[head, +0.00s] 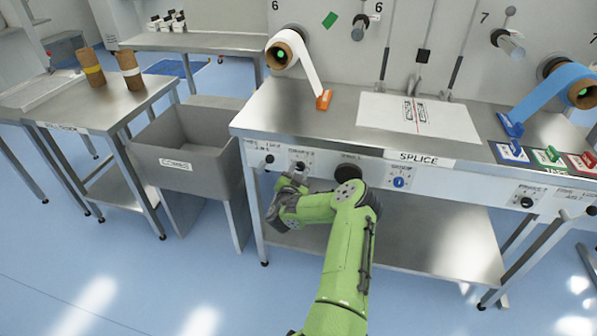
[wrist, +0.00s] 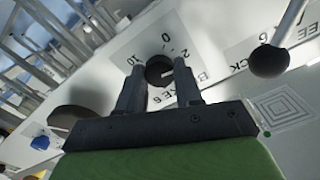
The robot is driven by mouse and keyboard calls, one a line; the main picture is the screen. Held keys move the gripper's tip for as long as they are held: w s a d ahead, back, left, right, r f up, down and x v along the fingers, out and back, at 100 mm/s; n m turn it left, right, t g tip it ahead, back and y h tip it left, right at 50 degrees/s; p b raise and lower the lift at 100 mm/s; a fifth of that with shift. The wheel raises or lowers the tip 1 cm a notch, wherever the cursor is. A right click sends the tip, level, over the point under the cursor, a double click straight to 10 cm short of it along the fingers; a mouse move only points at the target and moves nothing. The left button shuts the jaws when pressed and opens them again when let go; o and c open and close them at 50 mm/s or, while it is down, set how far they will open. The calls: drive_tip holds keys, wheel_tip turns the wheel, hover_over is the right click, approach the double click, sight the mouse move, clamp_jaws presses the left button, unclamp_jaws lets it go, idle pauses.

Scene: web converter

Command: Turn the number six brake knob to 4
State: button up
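The number six brake knob (wrist: 158,70) is small, round and black on a white dial plate marked 0, 2 and 10, with "BRAKE 6" printed beside it in the wrist view. Its pointer direction is too small to read. My gripper (wrist: 159,67) has its two fingers spread, with the knob showing between their tips. I cannot tell whether the fingers touch it. In the head view my gripper (head: 298,176) is at the table's front panel, just below the brake dial plate (head: 301,158). The knob is mostly hidden there.
A black ball-ended lever (wrist: 268,61) sticks out right of the knob, by a FREE/LOCK label. A black round part (wrist: 76,119) is to the left. The grey bin (head: 187,145) stands left of the splice table (head: 345,130). Open floor lies in front.

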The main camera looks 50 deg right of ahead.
drive_tip(key=c, duration=0.4)
drive_tip(key=m+p, duration=0.2)
drive_tip(key=m, duration=0.2)
drive_tip(key=m+p, duration=0.1)
drive_tip(key=m, duration=0.5)
drive_tip(key=shift+m, duration=0.4)
drive_tip(key=shift+a, duration=0.1)
idle(0.4)
drive_tip(key=o, duration=1.1)
drive_tip(key=shift+c, duration=0.2)
